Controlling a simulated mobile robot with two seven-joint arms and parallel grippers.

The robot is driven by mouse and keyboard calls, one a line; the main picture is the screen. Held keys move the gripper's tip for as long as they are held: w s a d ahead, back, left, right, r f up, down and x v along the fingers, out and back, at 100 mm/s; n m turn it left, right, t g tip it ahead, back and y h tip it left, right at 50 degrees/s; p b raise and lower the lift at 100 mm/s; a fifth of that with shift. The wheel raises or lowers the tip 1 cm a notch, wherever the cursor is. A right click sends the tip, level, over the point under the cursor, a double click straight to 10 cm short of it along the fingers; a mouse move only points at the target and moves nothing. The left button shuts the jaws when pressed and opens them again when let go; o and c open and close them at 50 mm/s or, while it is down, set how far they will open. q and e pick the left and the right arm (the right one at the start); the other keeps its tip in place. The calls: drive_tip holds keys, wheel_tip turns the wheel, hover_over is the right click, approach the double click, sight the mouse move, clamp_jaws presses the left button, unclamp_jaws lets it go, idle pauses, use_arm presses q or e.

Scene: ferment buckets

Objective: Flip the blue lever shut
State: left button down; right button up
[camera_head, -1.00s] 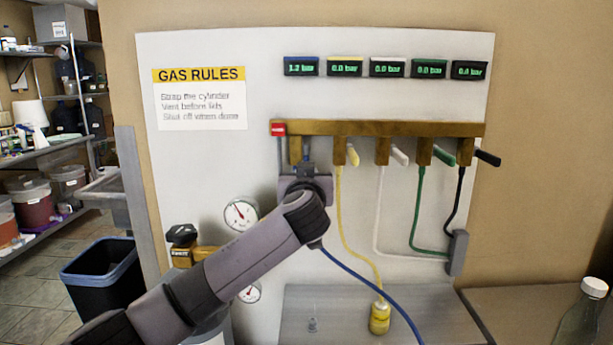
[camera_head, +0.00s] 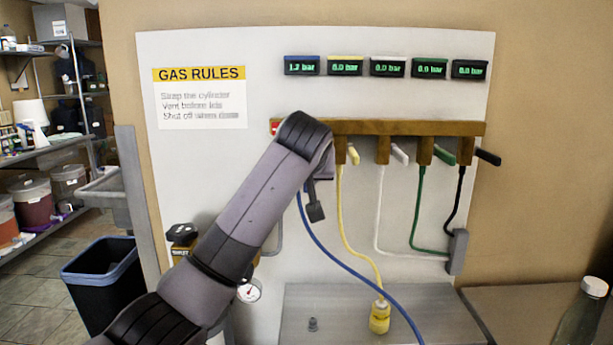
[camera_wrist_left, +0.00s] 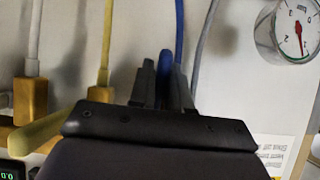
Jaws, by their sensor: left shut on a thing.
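In the left wrist view my left gripper (camera_wrist_left: 163,78) is shut, with a blue bar, which looks like the blue lever (camera_wrist_left: 165,62), between its dark fingers. A blue hose (camera_wrist_left: 180,25) runs just behind it. In the head view my wrist covers the blue valve at the left end of the brass manifold (camera_head: 405,128), so the lever and fingertips are hidden there. The blue hose (camera_head: 331,258) hangs below my wrist. The blue-framed display (camera_head: 301,66) reads 1.2 bar. My right gripper is not in view.
Yellow (camera_head: 352,154), white (camera_head: 399,153), green (camera_head: 443,157) and black (camera_head: 488,158) levers sit to the right on the manifold. A pressure gauge (camera_wrist_left: 293,30) is near the gripper. A yellow fitting (camera_head: 379,318) rests on the grey shelf (camera_head: 440,318).

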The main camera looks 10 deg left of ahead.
use_arm(q)
drive_tip(key=shift+s+g, duration=0.1)
drive_tip(key=shift+g, duration=0.2)
drive_tip(key=c, duration=1.2)
unclamp_jaws()
drive_tip(key=shift+o, duration=0.2)
drive_tip(key=shift+s+r, duration=0.1)
drive_tip(key=b+v, duration=0.1)
drive_tip(key=v, duration=0.6)
drive_tip(key=shift+b, duration=0.4)
